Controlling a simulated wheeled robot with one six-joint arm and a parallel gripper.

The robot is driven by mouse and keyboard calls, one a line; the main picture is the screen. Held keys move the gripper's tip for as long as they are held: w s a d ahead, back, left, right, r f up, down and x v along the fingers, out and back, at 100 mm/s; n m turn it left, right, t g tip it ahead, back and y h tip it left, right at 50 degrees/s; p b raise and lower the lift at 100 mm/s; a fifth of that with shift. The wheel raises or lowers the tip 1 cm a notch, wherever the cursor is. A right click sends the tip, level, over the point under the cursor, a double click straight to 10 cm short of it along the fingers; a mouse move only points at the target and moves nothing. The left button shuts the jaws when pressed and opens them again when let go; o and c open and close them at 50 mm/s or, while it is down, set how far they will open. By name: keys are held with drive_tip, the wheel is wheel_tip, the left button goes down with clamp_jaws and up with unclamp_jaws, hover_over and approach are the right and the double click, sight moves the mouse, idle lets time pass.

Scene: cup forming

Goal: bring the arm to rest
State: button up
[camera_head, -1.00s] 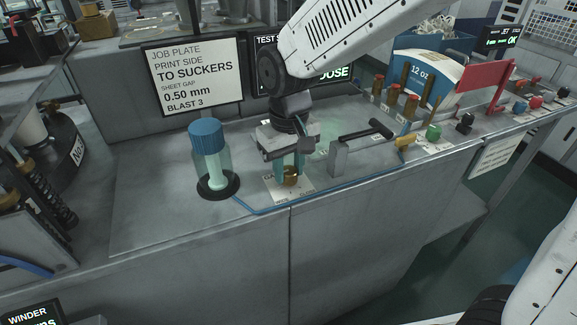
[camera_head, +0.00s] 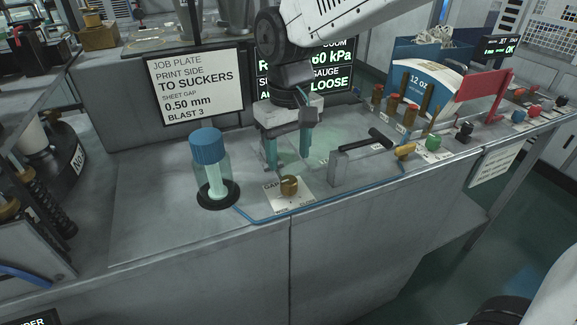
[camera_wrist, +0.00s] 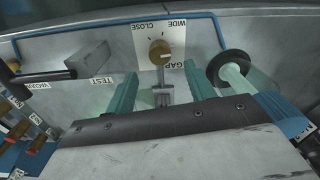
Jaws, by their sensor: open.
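My gripper (camera_head: 287,150) is open and empty above the steel bench, with its two teal fingers pointing down and apart. It is behind and a little above the brass gap knob (camera_head: 289,186), which sits on a white label plate (camera_head: 271,197). In the wrist view the fingers of my gripper (camera_wrist: 160,90) reach toward the knob (camera_wrist: 160,51), which shows beyond and between them, clear of both. The plate there reads WIDE, CLOSE and GAP.
A black-handled lever (camera_head: 360,150) is to the right, with brown-and-red posts (camera_head: 393,104) beyond. A job plate sign (camera_head: 196,84) and a lit gauge screen (camera_head: 335,80) stand behind. Blue tubing (camera_head: 320,203) runs along the front edge.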

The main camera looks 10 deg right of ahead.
drive_tip(key=shift+r, duration=0.7)
drive_tip(key=s+d+r+m+t, duration=0.1)
drive_tip(key=s+d+m, duration=0.4)
drive_tip(key=s+d, duration=1.4)
drive_tip(key=shift+s+d+r, duration=0.15)
drive_tip(key=shift+d+r, duration=0.05)
drive_tip(key=shift+d, duration=0.65)
idle(1.5)
